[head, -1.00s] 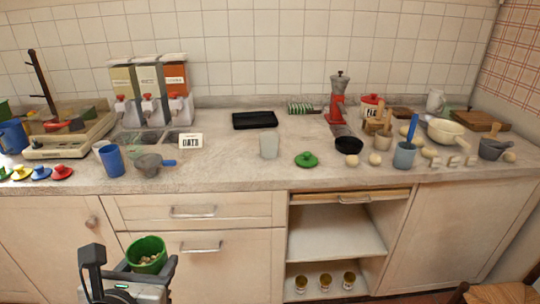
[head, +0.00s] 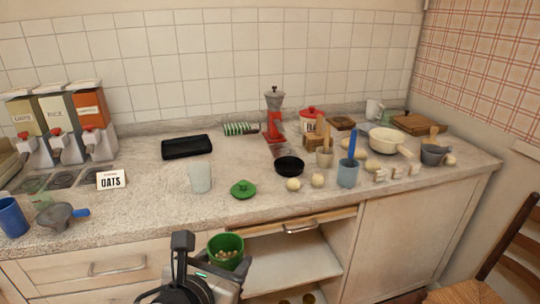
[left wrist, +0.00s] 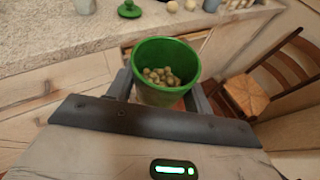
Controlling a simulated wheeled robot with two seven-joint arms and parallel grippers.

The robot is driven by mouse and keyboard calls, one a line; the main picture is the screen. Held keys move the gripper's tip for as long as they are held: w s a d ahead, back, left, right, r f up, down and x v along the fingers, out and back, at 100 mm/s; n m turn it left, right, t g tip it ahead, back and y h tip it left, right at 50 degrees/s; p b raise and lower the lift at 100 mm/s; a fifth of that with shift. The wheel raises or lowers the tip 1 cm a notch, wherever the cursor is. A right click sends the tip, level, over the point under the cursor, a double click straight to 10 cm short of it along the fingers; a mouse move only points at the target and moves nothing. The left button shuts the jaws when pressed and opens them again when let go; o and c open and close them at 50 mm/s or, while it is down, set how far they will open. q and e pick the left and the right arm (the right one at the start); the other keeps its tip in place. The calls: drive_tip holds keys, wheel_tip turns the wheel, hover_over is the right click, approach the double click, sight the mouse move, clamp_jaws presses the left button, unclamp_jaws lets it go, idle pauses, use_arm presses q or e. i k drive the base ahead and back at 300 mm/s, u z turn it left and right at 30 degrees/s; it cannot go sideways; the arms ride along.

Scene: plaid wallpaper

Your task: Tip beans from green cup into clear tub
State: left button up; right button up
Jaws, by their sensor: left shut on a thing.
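My left gripper (head: 214,262) is shut on the green cup (head: 226,244), one finger on each side. The cup is upright, in front of the counter and below its top. In the left wrist view the green cup (left wrist: 165,95) has several pale beans (left wrist: 162,77) inside, low in it. The clear tub (head: 200,178) stands upright on the counter near its front edge, beyond the cup and a little left of it. It looks empty. My right gripper is not in view.
A green lid (head: 243,189) lies right of the tub. A black bowl (head: 289,166) and a blue cup (head: 348,173) stand farther right. A chair (head: 505,250) is at the far right.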

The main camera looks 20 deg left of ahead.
sight(200, 178)
drive_tip(key=z, duration=0.1)
drive_tip(key=i, duration=1.1)
drive_tip(key=u, duration=0.7)
